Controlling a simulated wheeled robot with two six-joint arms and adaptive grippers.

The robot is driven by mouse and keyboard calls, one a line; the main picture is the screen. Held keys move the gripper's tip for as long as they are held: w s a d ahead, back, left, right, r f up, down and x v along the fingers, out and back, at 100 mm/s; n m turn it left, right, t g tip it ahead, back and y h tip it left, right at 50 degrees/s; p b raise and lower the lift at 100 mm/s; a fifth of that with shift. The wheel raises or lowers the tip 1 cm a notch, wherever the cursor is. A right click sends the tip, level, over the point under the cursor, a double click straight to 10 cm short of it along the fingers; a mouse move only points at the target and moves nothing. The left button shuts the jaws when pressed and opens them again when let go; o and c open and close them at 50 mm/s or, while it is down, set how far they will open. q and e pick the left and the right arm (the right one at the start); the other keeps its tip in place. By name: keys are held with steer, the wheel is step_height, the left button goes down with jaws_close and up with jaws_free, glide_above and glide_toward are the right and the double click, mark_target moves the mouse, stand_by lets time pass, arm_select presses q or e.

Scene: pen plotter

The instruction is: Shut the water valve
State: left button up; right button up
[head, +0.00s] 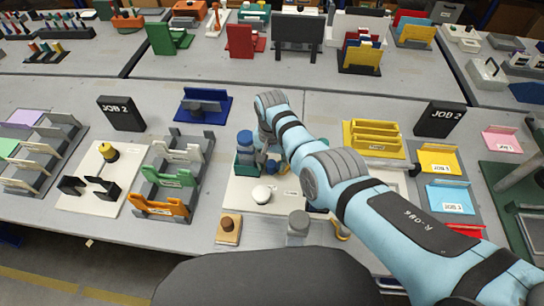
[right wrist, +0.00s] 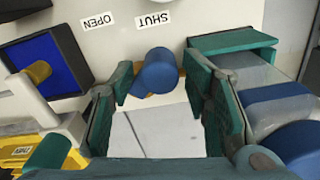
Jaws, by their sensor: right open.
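The water valve has a blue handle (right wrist: 157,72) with a brass-coloured part below it in the right wrist view. A SHUT label (right wrist: 153,19) lies just beyond the handle, and an OPEN label (right wrist: 98,20) lies to its left; both read upside down. My right gripper (right wrist: 165,82) is open. The handle stands between its teal fingers, closer to the left finger; whether it touches that finger is unclear. In the head view the right gripper (head: 270,166) is over the pale board and partly hidden by my arm, which also hides much of the valve. My left gripper is not in view.
A clear cylinder with a blue band (right wrist: 280,107) stands close right of the gripper. A dark blue panel (right wrist: 47,72) and a yellow block (right wrist: 45,150) are at left. In the head view, a white knob (head: 261,194) and a wooden block (head: 229,229) are nearby.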

mark_target(272, 161)
step_height(272, 161, up, 8)
steer(key=shift+f, duration=0.2)
stand_by(0.4)
